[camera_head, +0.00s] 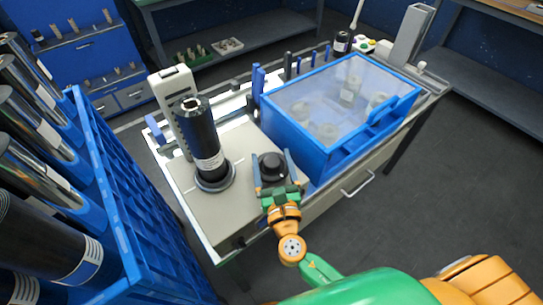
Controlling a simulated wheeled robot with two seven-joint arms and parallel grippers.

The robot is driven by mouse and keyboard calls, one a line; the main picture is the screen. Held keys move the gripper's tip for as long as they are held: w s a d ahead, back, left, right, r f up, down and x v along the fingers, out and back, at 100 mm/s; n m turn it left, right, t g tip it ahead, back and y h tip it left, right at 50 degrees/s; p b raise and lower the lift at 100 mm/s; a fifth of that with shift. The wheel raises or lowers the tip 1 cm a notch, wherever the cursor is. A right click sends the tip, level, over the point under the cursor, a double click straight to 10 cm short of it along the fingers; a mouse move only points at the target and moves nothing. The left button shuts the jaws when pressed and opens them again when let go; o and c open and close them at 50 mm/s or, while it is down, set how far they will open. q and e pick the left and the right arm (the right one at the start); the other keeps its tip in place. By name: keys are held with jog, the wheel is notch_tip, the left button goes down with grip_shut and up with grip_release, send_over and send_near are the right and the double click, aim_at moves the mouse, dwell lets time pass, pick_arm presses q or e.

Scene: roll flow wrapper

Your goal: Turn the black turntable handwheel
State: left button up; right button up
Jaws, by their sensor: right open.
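The black handwheel (270,166) sits on the grey top of the wrapper machine (215,212), between the film roll and the blue box. My right gripper (274,170) reaches in from the bottom right. Its two fingers are open, one on each side of the handwheel. I cannot tell whether they touch it. A black film roll (203,140) stands upright on a round turntable base (214,177) left of the handwheel. My left gripper is not in view.
A blue box with a clear lid (340,100) stands close to the right of the handwheel. A blue crate (130,200) with several dark rolls stands at the left. A white and grey upright unit (172,95) stands behind the film roll. Open floor (440,190) lies at the right.

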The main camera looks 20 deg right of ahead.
jog(key=shift+w+f, duration=0.1)
jog(key=shift+w, duration=0.15)
jog(key=shift+s, duration=0.15)
jog(key=c, duration=0.4)
grip_shut()
